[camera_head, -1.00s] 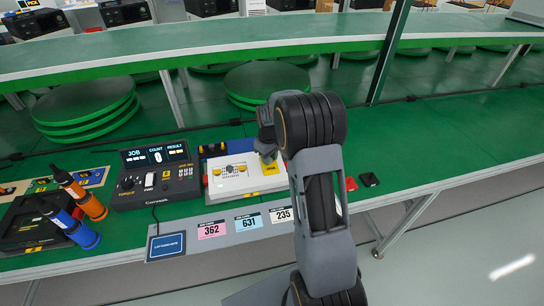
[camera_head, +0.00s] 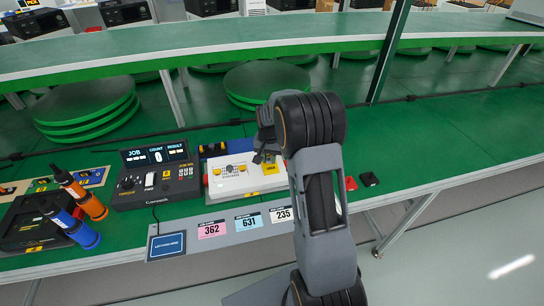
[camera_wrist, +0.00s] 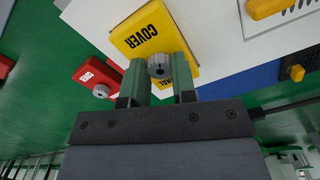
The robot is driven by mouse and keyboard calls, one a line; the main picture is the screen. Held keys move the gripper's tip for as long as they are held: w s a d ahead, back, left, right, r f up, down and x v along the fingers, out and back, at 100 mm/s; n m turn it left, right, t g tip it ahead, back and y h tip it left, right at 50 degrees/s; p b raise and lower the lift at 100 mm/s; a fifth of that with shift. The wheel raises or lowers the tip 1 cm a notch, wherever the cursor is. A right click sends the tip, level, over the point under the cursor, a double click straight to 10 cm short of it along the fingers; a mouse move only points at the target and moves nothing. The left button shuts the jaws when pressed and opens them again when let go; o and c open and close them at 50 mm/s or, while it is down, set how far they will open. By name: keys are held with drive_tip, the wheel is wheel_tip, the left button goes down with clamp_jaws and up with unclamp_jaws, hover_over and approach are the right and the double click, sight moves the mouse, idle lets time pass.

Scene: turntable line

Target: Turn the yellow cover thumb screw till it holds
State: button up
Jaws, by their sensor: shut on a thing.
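The yellow COVER piece (camera_wrist: 148,30) is at the top middle in the wrist view, with a grey knurled thumb screw (camera_wrist: 158,66) at its near edge. My gripper (camera_wrist: 159,78) has its two green fingers on either side of this screw and is shut on it. A second yellow edge with partly hidden lettering shows between the fingers. In the head view my gripper (camera_head: 267,157) is over the right end of the white unit (camera_head: 222,184), at a yellow patch (camera_head: 269,169). The screw itself cannot be made out there.
A red tag (camera_wrist: 88,74) with its own knurled screw lies left of the fingers. A black control box (camera_head: 155,180) with a display, and orange (camera_head: 92,206) and blue (camera_head: 82,234) tools, stand left. The green bench (camera_head: 450,145) is clear at right.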

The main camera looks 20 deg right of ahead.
sight(269, 159)
drive_tip(key=m, duration=0.5)
drive_tip(key=shift+s+m, duration=0.15)
drive_tip(key=shift+m, duration=0.15)
drive_tip(key=m, duration=0.5)
drive_tip(key=shift+m, duration=0.4)
drive_tip(key=o, duration=0.9)
drive_tip(key=shift+o, duration=0.2)
drive_tip(key=shift+r, duration=0.1)
drive_tip(key=shift+r, duration=0.3)
wheel_tip(269, 159, up, 13)
drive_tip(key=shift+p, duration=0.3)
